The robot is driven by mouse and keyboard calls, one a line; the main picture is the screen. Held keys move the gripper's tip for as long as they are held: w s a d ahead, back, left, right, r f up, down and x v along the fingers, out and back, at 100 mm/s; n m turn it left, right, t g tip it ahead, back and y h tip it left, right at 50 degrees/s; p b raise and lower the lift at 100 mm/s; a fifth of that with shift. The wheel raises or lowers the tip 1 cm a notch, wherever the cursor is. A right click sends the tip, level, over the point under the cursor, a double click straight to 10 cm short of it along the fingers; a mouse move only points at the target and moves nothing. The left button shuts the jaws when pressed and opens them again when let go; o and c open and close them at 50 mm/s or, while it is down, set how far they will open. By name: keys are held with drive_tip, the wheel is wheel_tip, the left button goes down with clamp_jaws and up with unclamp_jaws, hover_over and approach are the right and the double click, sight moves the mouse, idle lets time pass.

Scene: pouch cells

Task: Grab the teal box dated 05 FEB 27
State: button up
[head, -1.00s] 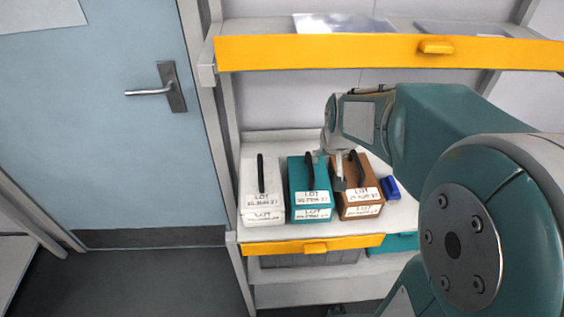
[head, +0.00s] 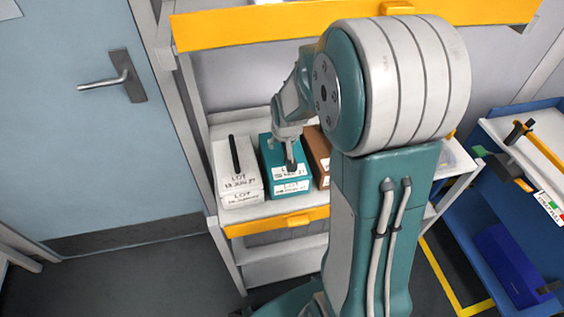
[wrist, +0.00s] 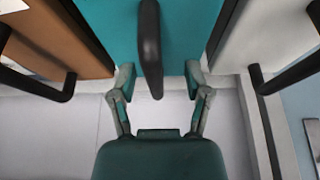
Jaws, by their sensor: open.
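The teal box (head: 274,178) stands on the shelf between a white box and a brown box. Its white label (head: 291,187) starts with LOT; the date is too small and partly covered to read surely. My gripper (head: 281,155) is over the teal box from above and hides part of its top and handle. In the wrist view, the teal box (wrist: 195,25) fills the upper middle, and its black handle (wrist: 150,45) lies between the two spread fingers of my open gripper (wrist: 160,75). I see a gap on each side of the handle.
The white box (head: 222,160) is close on the left and the brown box (head: 318,150) close on the right, partly behind my arm. A yellow-edged shelf (head: 240,32) hangs above. A blue cart (head: 480,190) stands at right, and a door (head: 70,130) at left.

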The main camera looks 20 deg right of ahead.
drive_tip(key=shift+w+f, duration=0.15)
drive_tip(key=shift+f, duration=0.25)
drive_tip(key=shift+d, duration=0.45)
clamp_jaws()
drive_tip(key=shift+a, duration=0.15)
drive_tip(key=shift+w+r, duration=0.1)
drive_tip(key=shift+r, duration=0.05)
